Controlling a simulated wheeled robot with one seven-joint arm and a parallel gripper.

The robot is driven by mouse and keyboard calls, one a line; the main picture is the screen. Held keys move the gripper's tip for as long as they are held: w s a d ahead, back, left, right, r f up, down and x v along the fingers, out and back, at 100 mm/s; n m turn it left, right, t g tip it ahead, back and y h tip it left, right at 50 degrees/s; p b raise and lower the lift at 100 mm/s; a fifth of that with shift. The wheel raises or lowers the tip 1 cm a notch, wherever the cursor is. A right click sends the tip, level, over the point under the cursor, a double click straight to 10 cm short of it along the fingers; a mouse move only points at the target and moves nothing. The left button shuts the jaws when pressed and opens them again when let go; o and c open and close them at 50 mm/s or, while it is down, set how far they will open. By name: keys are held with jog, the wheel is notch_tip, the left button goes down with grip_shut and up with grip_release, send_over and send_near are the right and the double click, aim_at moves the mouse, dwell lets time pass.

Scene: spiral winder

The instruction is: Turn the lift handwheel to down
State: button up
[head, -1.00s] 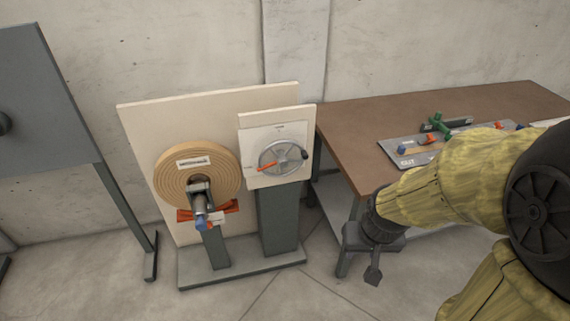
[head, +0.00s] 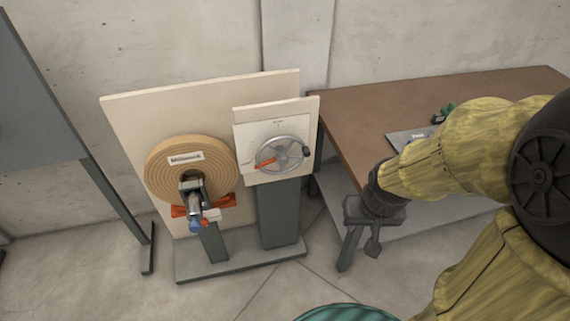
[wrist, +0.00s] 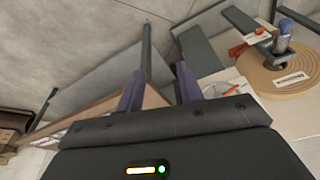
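The lift handwheel (head: 283,154) is a grey spoked wheel on an upright pale panel (head: 245,172), in the middle of the head view. A dark knob (head: 306,151) sits at its right rim, and an orange pointer (head: 266,161) points to the lower left. The dial markings are too small to read. My gripper (head: 373,247) is right of and below the wheel, apart from it. In the wrist view its two purple fingers (wrist: 160,88) stand apart with nothing between them. Part of the wheel's panel (wrist: 232,84) shows beside the right finger there.
A tan coil (head: 160,176) on a spindle with a blue tip is left of the wheel, on a shared grey base (head: 240,262). A brown table (head: 352,122) stands at the right, partly behind my arm. A grey board (head: 35,130) stands at far left.

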jog(key=o, duration=0.4)
jog(key=shift+w+f, duration=0.1)
jog(key=shift+f, duration=0.05)
jog(key=shift+c, duration=0.2)
jog(key=w+a+f+n+t+y+b, duration=0.2)
jog(key=w+a+f+t+b, duration=0.4)
jog(key=w+f+b, duration=0.4)
jog(key=w+a+f+n+t+y+b, duration=0.3)
jog(key=w+f+b, duration=0.7)
jog(key=b, duration=0.9)
jog(key=a+f+n+t, duration=0.1)
jog(key=a+n+t, duration=0.1)
jog(key=a+t, duration=0.2)
jog(key=shift+w+a+t, duration=0.15)
jog(key=shift+a+t, duration=0.15)
jog(key=shift+t, duration=0.5)
jog(key=shift+a, duration=0.1)
